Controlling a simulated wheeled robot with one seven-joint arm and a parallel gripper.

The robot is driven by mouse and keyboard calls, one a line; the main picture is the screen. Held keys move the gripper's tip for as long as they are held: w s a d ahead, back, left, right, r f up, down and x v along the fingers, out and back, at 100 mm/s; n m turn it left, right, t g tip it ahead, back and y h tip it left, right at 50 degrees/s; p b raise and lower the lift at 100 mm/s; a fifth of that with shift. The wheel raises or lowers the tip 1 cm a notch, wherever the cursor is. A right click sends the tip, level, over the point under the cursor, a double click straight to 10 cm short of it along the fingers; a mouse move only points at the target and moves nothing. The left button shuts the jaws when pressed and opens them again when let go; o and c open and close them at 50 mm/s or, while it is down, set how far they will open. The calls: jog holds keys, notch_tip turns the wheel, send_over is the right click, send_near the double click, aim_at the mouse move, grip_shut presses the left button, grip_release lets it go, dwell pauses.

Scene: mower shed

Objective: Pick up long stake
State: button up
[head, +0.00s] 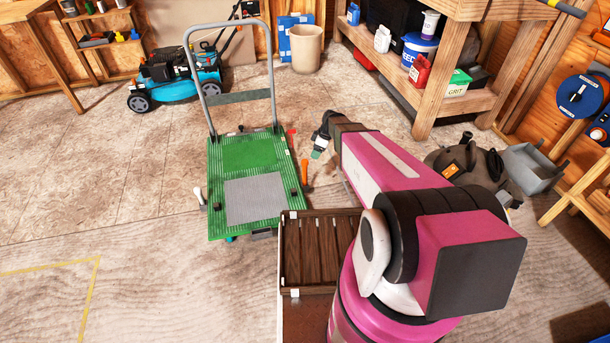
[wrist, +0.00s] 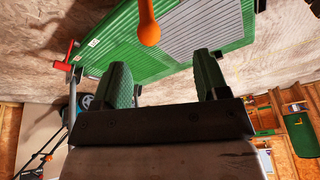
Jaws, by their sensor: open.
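I cannot clearly make out a long stake in either view. My gripper (head: 317,152) is open and empty, above the floor by the right side of the green trolley (head: 215,222). In the wrist view its two green-padded fingers (wrist: 164,82) stand apart with nothing between them. An orange-handled tool (head: 306,176) stands or lies beside the trolley's right edge, just left of the gripper. Its rounded orange handle (wrist: 148,22) shows beyond the fingers in the wrist view. My arm hides part of the floor to the right.
The trolley's grey push handle (head: 272,65) rises at its far end. A slatted brown tray (head: 320,250) is close in front. A blue mower (head: 178,75), a tan bin (head: 306,50) and a wooden shelf (head: 430,105) stand behind.

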aim_at(305, 166)
jog(key=w+a+f, duration=0.1)
jog(key=f, duration=0.1)
jog(key=w+a+f+n, duration=0.1)
jog(key=f, duration=0.2)
jog(key=a+f+n, duration=0.1)
jog(key=f, duration=0.1)
jog(key=shift+w+a+f+y, duration=0.2)
jog(key=shift+w+f+y, duration=0.1)
jog(key=shift+w, duration=0.1)
jog(key=shift+d+x, duration=0.15)
jog(key=shift+x, duration=1.25)
jog(key=shift+d+x, duration=0.15)
jog(key=shift+x, duration=1.25)
jog(key=c, duration=1.2)
